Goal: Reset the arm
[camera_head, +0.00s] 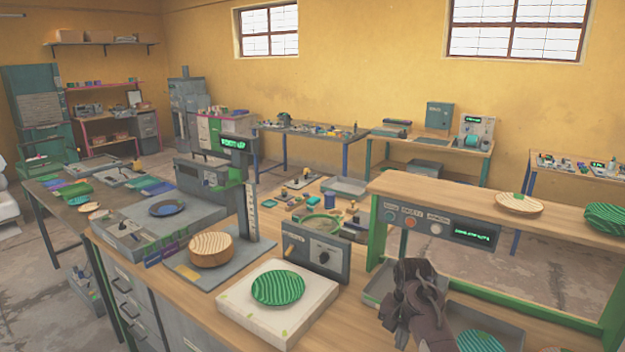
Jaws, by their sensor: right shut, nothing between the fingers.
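My right gripper (412,292) is dark and shows at the lower right, above the front of the bench. It is shut and empty. Its arm comes in from the bottom edge and covers part of a grey tray (492,320). My left gripper is not in view. A green striped plate (278,287) lies on a white square block (262,318) to the left of the right gripper, apart from it. A round light wooden piece (211,249) sits on the grey base of a stand with a green display (234,144).
A control panel (440,228) under a raised wooden shelf (405,187) stands just behind the right gripper. A striped wooden plate (519,204) and green plates (607,219) lie on the shelf. A grey box with a dial (318,257) stands behind the white block.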

